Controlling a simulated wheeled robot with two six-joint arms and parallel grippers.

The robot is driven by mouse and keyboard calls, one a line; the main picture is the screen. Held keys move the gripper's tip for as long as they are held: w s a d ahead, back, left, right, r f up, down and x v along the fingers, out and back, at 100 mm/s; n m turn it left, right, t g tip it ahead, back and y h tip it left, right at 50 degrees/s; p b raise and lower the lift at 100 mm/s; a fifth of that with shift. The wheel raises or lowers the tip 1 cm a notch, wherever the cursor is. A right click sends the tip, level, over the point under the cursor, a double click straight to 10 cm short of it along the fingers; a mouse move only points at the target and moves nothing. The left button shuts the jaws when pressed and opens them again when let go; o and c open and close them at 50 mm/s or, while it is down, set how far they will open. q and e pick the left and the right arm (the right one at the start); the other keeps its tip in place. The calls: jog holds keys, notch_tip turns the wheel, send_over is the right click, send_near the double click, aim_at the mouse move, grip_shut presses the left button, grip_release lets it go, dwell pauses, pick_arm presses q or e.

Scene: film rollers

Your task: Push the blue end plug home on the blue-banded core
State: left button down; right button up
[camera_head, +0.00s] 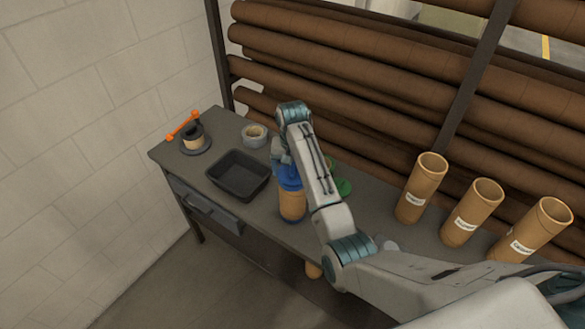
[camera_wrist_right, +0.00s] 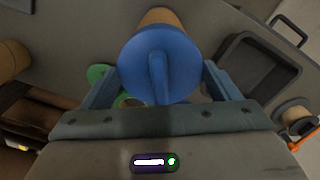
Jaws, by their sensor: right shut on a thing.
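The blue end plug (camera_wrist_right: 185,62) fills the middle of the right wrist view, its round face and raised grip rib towards the camera. My right gripper (camera_wrist_right: 160,88) is shut on it, one finger on each side. The cardboard core (camera_wrist_right: 158,17) shows just beyond the plug. In the head view the core (camera_head: 292,206) stands upright near the table's front edge, with blue (camera_head: 288,178) at its top, partly behind my right arm. My left gripper is not in view.
A black tray (camera_head: 215,181) lies left of the core. Beyond it are a grey cup (camera_head: 255,137) and a round stand (camera_head: 195,146) with an orange bar (camera_head: 183,125). A green piece (camera_head: 343,187) lies behind my arm. Labelled tubes (camera_head: 472,213) stand right; brown rolls (camera_head: 350,60) rack behind.

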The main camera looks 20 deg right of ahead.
jog(key=shift+f, duration=0.35)
dwell(0.9)
jog(key=o, duration=0.9)
dwell(0.4)
